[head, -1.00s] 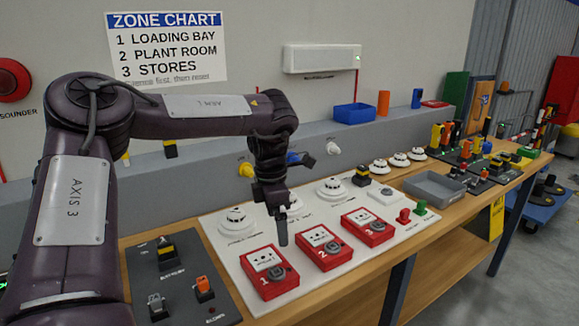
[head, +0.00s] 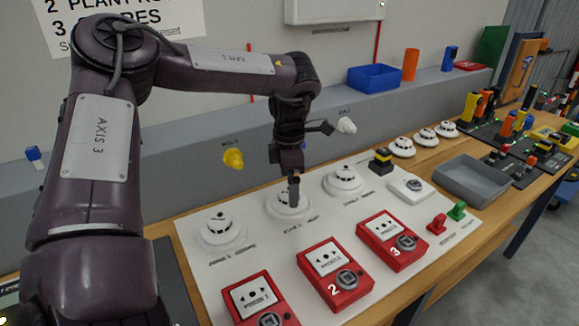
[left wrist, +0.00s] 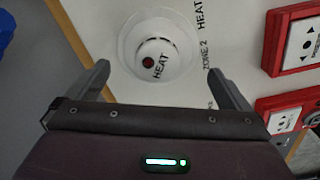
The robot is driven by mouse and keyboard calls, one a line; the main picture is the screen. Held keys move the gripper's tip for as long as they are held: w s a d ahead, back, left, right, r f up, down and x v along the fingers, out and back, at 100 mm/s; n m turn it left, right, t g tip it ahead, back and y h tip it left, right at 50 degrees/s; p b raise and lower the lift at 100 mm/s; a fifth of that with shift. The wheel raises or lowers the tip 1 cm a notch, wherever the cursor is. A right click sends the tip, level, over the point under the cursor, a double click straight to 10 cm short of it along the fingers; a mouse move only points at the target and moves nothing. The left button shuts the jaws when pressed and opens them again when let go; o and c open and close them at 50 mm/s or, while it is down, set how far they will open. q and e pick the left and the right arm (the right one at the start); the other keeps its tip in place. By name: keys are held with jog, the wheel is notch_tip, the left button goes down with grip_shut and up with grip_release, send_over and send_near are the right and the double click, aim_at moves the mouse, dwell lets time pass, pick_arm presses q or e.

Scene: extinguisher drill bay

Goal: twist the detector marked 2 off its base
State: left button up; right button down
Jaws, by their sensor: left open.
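The detector of zone 2 (head: 284,204) is a white round dome on a white base, the middle one of three in a row on the white board (head: 270,255). In the left wrist view this detector (left wrist: 160,62) shows a dark red dot, the word HEAT and ZONE 2 printed beside it. My left gripper (head: 292,188) points down over it and hides part of it in the head view. In the wrist view the fingers of my left gripper (left wrist: 158,72) are apart, one to each side of the detector, with nothing gripped. I cannot tell their exact height. My right gripper is out of view.
Detectors stand on both sides, left (head: 221,229) and right (head: 344,181). Red call points, including the one marked 2 (head: 335,274), lie in front. A yellow sounder (head: 233,158) and white fitting (head: 346,125) are behind. A grey tray (head: 476,180) is at right.

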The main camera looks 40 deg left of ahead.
pick_arm(q)
notch_tip(320, 180, down, 3)
jog(key=shift+a+r, duration=0.1)
jog(key=shift+w+f, duration=0.1)
jog(key=shift+f, duration=0.7)
jog(key=shift+c, duration=1.5)
jog(key=c, duration=0.6)
jog(key=shift+n, duration=0.3)
jog(key=shift+c, duration=0.2)
jog(key=shift+n, duration=0.7)
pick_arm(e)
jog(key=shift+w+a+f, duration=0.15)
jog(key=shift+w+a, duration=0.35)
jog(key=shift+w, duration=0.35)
pick_arm(q)
jog(key=shift+b, duration=0.35)
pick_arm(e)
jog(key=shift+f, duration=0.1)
